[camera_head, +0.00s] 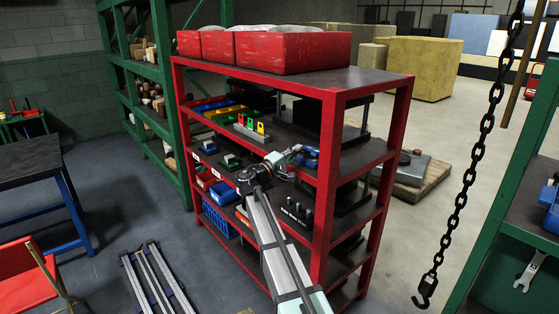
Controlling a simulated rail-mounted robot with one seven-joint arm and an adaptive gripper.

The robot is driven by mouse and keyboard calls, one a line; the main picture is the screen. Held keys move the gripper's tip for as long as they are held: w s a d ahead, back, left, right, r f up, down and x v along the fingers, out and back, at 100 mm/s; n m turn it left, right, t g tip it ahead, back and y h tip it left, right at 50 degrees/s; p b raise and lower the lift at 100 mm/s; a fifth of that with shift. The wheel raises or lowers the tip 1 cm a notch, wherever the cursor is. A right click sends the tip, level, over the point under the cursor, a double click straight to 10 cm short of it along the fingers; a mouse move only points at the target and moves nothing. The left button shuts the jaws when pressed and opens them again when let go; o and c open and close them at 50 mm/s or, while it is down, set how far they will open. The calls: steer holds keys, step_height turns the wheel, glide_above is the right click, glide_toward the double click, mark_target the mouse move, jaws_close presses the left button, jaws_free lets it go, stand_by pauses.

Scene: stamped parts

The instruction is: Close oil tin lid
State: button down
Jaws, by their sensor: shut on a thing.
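My gripper (300,152) is at the front edge of a shelf of the red rack, small in the picture and partly hidden by its own wrist. It is shut on a small blue thing (311,155) at the shelf's right part. I cannot tell whether this blue thing is the oil tin, its lid or another part. No lid can be made out clearly, and its angle cannot be seen.
The red rack (394,105) carries red bins (292,52) on top. Yellow and green parts (250,124) stand left of my gripper, and black parts (297,211) stand below. A chain with a hook (465,178) hangs at right.

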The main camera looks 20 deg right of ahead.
steer(key=shift+a+f+b, duration=0.15)
steer(key=shift+f+b, duration=0.5)
steer(key=shift+f, duration=0.1)
steer(key=shift+s+a+f+b, duration=0.1)
steer(key=shift+f+b, duration=0.65)
steer(key=shift+b, duration=0.05)
steer(key=c, duration=1.2)
jaws_free()
steer(key=shift+c, duration=0.2)
steer(key=v, duration=1.2)
